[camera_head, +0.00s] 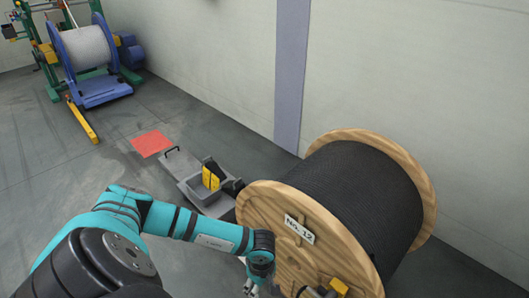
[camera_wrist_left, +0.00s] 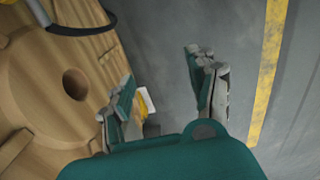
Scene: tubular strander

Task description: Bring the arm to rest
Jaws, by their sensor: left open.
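My left arm reaches in from the lower left in the head view, and its gripper (camera_head: 252,287) is low in front of the wooden reel, partly cut off by the bottom edge. In the left wrist view the gripper (camera_wrist_left: 162,82) has its two fingers spread apart with nothing between them. The reel's wooden flange (camera_wrist_left: 30,75) lies to the left of the fingers; I cannot tell whether they touch it. My right gripper shows in neither view.
The large cable reel (camera_head: 350,195), with a "No. 12" label (camera_head: 299,229), stands near the wall. A grey device with yellow parts (camera_head: 211,178) sits beside it. A red floor patch (camera_head: 151,143) and a blue-green machine (camera_head: 90,60) lie further back. Open floor (camera_head: 60,180) is at left.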

